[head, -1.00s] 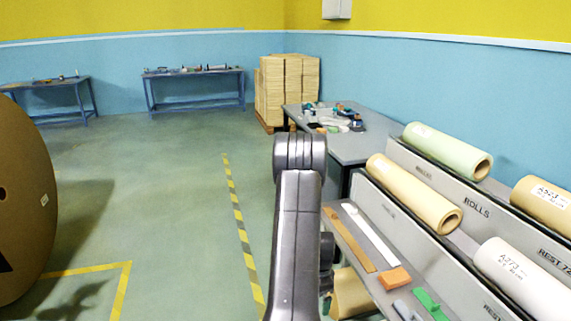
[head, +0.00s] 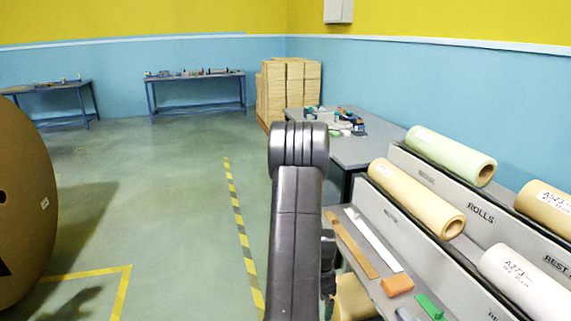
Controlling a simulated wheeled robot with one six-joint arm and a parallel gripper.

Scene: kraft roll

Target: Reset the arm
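My arm stands upright in the middle of the head view, with its grey elbow joint at the top. A dark part of my wrist and gripper (head: 328,279) shows just right of the upright link, mostly hidden behind it. The fingers cannot be made out, so I cannot tell whether they are open or shut. I see nothing held.
A rack (head: 437,213) with several paper rolls stands close on the right. Its front shelf holds an orange block (head: 397,285) and a green piece (head: 431,307). A grey table (head: 375,145) stands behind. A large brown reel (head: 25,205) is at left; the floor between is clear.

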